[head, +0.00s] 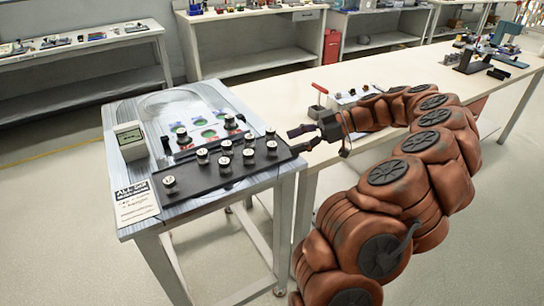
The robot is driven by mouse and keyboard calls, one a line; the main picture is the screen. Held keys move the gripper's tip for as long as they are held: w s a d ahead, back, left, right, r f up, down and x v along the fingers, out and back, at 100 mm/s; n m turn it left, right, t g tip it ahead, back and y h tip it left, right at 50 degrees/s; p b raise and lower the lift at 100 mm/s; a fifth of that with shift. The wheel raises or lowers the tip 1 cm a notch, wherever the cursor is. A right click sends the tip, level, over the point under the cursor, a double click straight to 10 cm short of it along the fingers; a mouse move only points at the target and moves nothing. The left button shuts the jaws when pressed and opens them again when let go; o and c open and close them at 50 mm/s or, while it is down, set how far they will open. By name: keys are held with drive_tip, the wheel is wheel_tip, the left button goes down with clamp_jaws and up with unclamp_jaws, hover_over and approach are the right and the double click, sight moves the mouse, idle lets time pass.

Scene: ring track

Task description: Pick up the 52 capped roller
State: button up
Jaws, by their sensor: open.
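Several short rollers with white, marked caps stand upright on a long black tray (205,178) on the small table. The markings are too small to read, so I cannot tell which roller is the 52. One capped roller (169,182) stands alone near the tray's left end. Others, including a middle one (202,157) and a right one (271,148), cluster towards the right end. Two more, such as one at the back (230,121), stand behind the tray on the patterned board. My gripper (300,139) is open and empty at the tray's right end, pointing left.
A small box-shaped device (130,141) stands at the table's left, with a printed card (136,203) by the front edge. Small dark pieces lie behind the tray. A long bench (400,75) with tools adjoins on the right, beneath my arm. Open floor lies in front.

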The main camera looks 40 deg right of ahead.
sight(272, 149)
drive_tip(key=shift+s+d+f, duration=0.1)
drive_tip(key=shift+d+f, duration=0.2)
drive_tip(key=shift+d, duration=0.1)
drive_tip(key=shift+w+r+p+x, duration=0.15)
drive_tip(key=shift+p+x, duration=0.25)
drive_tip(key=shift+x, duration=1.55)
drive_tip(key=shift+w+r+p+x, duration=0.15)
drive_tip(key=shift+p+x, duration=0.2)
drive_tip(key=shift+x, duration=1.55)
drive_tip(key=shift+c, duration=0.2)
clamp_jaws()
